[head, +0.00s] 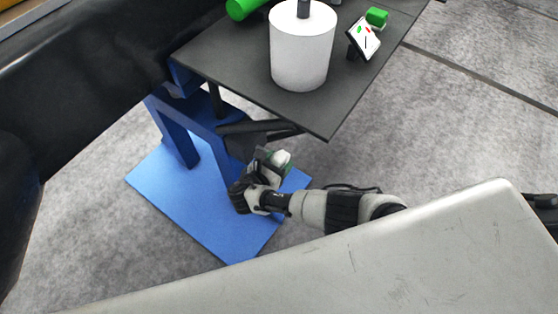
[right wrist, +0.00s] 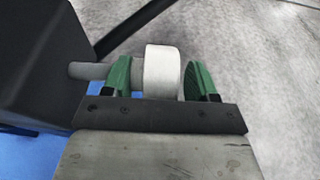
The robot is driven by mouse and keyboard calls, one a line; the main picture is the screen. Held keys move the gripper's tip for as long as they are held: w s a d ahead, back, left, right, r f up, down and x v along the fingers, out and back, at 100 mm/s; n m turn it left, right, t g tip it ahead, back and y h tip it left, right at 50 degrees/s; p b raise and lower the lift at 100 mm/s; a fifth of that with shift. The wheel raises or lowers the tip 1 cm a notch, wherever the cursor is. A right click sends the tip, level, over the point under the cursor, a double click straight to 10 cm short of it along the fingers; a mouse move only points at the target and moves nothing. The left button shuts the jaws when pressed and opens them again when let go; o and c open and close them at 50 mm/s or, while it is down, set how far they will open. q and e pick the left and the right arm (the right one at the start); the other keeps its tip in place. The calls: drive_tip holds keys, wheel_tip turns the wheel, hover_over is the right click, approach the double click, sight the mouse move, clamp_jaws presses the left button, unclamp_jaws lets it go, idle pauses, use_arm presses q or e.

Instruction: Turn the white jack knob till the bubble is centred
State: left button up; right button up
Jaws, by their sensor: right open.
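The white jack knob (right wrist: 162,72) sits between the two green fingers of my right gripper (right wrist: 160,80) in the right wrist view, on a grey shaft. The left finger is close beside the knob; a narrow gap shows to the right finger. The jaws are open around it. In the head view my right gripper (head: 272,163) is below the dark plate's near edge, with the knob (head: 281,158) pale at its tips. A tilted white gauge face (head: 364,38) with red and green marks is on the plate; a bubble cannot be made out. My left gripper is not in view.
The dark plate (head: 240,75) carries a white cylinder (head: 300,55), a green cylinder (head: 243,8) and a small green block (head: 376,17). A blue stand (head: 190,205) is below it. Grey floor (head: 440,110) is clear to the right.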

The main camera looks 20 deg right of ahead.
drive_tip(key=p+v, duration=0.1)
drive_tip(key=v, duration=0.9)
drive_tip(key=shift+s+a, duration=0.2)
